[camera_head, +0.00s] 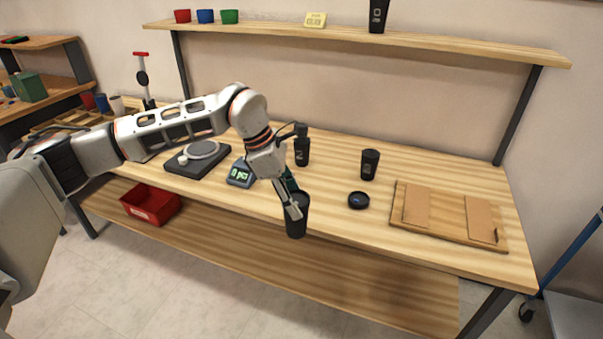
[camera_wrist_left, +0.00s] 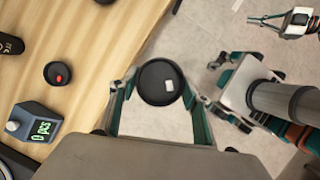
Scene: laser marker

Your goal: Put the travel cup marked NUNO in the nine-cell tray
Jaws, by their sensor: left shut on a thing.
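A black travel cup (camera_head: 297,222) is held by my left gripper (camera_head: 293,206) at the table's front edge. In the left wrist view the cup (camera_wrist_left: 160,84) shows from above, open, with a small white patch inside, between the two fingers. Its name marking cannot be read. Two more black cups stand on the table, one behind the gripper (camera_head: 302,152) and one farther right (camera_head: 369,164). Another (camera_head: 378,16) is on the shelf. A wooden tray with cells (camera_head: 62,122) is at the far left, partly hidden by my arm. My right gripper (camera_wrist_left: 232,95) shows only in the left wrist view.
A counting scale (camera_head: 241,173) reads 0 pcs; behind it is a dark machine (camera_head: 200,158) with a round plate. A black round lid or dish (camera_head: 358,200) lies right of centre. A wooden board (camera_head: 450,215) fills the right end. A red bin (camera_head: 150,204) sits on the lower shelf.

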